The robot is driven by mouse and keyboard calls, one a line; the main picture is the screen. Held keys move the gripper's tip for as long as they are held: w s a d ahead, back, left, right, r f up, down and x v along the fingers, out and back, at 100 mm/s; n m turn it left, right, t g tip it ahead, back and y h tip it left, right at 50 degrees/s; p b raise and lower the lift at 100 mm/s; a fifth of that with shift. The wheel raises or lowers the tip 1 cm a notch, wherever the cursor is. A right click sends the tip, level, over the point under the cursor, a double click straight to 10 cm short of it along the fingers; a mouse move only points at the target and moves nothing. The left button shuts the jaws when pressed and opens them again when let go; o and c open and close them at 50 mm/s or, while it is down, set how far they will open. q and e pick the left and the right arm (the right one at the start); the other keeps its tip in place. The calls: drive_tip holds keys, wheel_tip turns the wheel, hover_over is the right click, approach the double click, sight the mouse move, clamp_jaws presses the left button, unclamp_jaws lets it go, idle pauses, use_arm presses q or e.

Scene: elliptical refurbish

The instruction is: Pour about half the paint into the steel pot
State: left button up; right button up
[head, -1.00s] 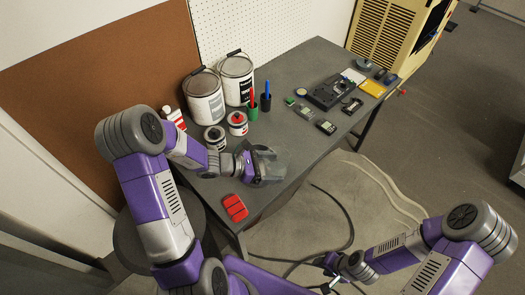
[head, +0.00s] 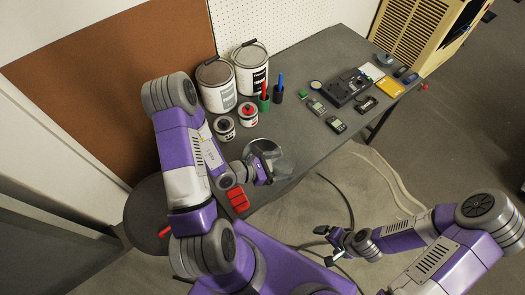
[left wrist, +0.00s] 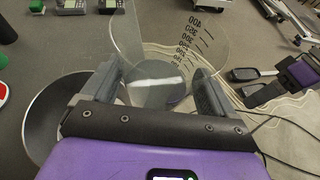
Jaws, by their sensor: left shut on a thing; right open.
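My left gripper (head: 266,165) is shut on a clear beaker (head: 284,163) over the bench's front edge. In the left wrist view the beaker (left wrist: 150,45) shows dark volume marks, with a finger on each side. A greyish patch shows low inside it; I cannot tell how much paint it holds. A dark round vessel with a pale rim, likely the steel pot (left wrist: 55,115), is left of the beaker in the left wrist view. In the head view it is mostly hidden around my left gripper. My right gripper (head: 326,246) is open and empty, in front of the bench.
Two large paint cans (head: 215,87) and two small tins (head: 224,128) stand at the bench's back left. Red blocks (head: 238,200) lie near the front edge. Pen cups (head: 264,102) and small electronics (head: 338,124) are farther right. A cable runs on the floor.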

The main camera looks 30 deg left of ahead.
sight(275, 173)
use_arm(q)
drive_tip(key=s, duration=0.1)
drive_tip(key=s+n+p, duration=0.1)
drive_tip(key=s+t+y+p, duration=0.1)
drive_tip(key=shift+a+f+n, duration=0.15)
drive_tip(key=shift+a+n, duration=0.15)
drive_tip(key=shift+a, duration=0.05)
drive_tip(key=shift+s+a+f+n+y+p, duration=0.15)
drive_tip(key=shift+s+y+p, duration=0.15)
drive_tip(key=shift+s, duration=0.15)
drive_tip(key=shift+s+a+f+n+y+p, duration=0.15)
drive_tip(key=shift+s+y+p, duration=0.15)
drive_tip(key=shift+s, duration=0.15)
use_arm(e)
drive_tip(key=shift+r, duration=2)
use_arm(q)
drive_tip(key=shift+w, duration=0.1)
use_arm(e)
drive_tip(key=shift+f, duration=0.15)
